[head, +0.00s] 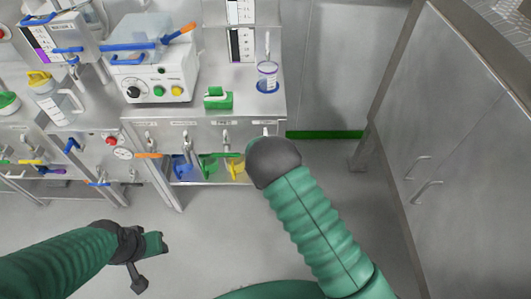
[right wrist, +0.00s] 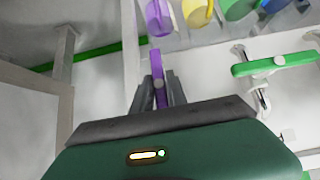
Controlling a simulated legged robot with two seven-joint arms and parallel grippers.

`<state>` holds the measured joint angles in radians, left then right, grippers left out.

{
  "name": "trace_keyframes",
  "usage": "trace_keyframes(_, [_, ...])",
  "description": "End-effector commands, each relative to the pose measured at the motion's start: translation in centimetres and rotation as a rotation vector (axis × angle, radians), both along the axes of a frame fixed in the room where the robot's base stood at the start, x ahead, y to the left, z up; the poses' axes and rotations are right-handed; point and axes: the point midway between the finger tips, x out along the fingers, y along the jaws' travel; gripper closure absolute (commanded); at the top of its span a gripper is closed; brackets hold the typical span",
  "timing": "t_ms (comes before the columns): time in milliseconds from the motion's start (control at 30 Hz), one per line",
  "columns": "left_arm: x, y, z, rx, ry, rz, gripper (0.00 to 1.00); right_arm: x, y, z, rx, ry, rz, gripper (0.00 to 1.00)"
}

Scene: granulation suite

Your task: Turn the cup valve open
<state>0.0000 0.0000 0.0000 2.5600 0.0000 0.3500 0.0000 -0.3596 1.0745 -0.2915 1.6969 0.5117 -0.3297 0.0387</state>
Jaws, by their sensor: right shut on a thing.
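In the right wrist view, a purple valve lever (right wrist: 155,62) stands upright in the picture, between the fingers of my right gripper (right wrist: 160,90). The gripper is shut on it. A purple cup (right wrist: 159,18) lies just beyond the lever's end. In the head view my right wrist (head: 273,163) hides the lever, the purple cup and the gripper's fingers. A green valve lever (right wrist: 275,63) beside it lies crosswise; it also shows in the head view (head: 218,155). My left gripper (head: 150,243) is empty over the floor; its jaw opening is unclear.
A yellow cup (head: 237,167) and a blue cup (head: 182,168) stand below the bench front. An orange lever (head: 149,155) is further left. On the bench top are a white machine (head: 155,75), a green block (head: 218,98) and a blue-rimmed clear vessel (head: 267,77). A steel cabinet (head: 460,130) stands right.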

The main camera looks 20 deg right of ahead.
Motion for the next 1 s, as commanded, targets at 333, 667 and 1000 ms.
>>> trace_keyframes(333, [0.0,0.0,-0.1,0.0,0.0,0.0,0.6,-0.6,0.2,-0.8,0.002,0.021,0.001,1.0])
trace_keyframes(667, [0.0,0.0,0.0,0.0,0.0,0.0,0.6,-0.4,0.1,-0.4,0.001,0.01,0.001,0.63])
trace_keyframes(1000, [0.0,0.0,3.3,0.0,0.0,0.0,0.6,-2.1,0.7,2.7,-0.001,0.008,0.001,0.63])
